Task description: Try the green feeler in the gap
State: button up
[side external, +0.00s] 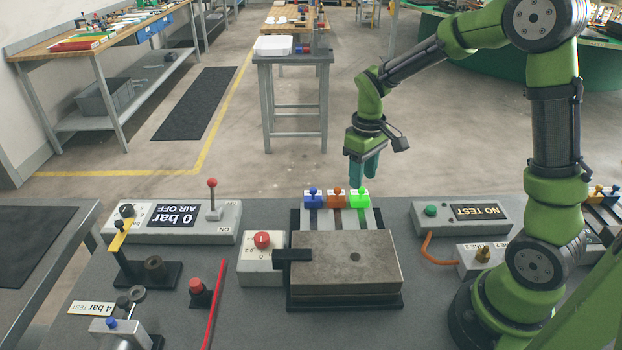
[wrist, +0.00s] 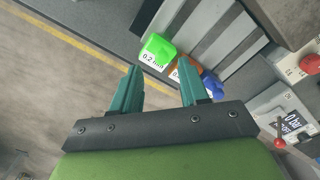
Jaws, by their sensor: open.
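The green feeler (side external: 360,199) stands at the right end of a row of three, beside the orange feeler (side external: 337,199) and the blue feeler (side external: 313,199). Their strips run toward a thick metal block (side external: 346,265); the gap itself is not clearly visible. In the wrist view the green feeler (wrist: 157,50) carries a white "0.2" label and lies ahead of the fingers. My gripper (side external: 364,172) has teal fingers and is just above and behind the green feeler, apart from it. In the wrist view my gripper (wrist: 162,85) is open with nothing between the fingers.
A red button box (side external: 262,258) stands left of the block. An "AIR OFF" panel with a red-knobbed lever (side external: 213,200) is at the left. A "NO TEST" box (side external: 462,216) is at the right. Free floor lies behind the bench edge.

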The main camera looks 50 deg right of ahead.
aim_at(362, 191)
notch_tip(362, 191, up, 14)
jog(key=shift+r, duration=0.15)
dwell(0.3)
jog(key=s+a+m+t+y, duration=0.2)
jog(key=s+a+m+t, duration=0.2)
jog(key=s, duration=0.9)
jog(key=a+t, duration=0.3)
jog(key=a, duration=0.2)
jog(key=shift+s+a, duration=0.15)
jog(key=shift+a, duration=0.25)
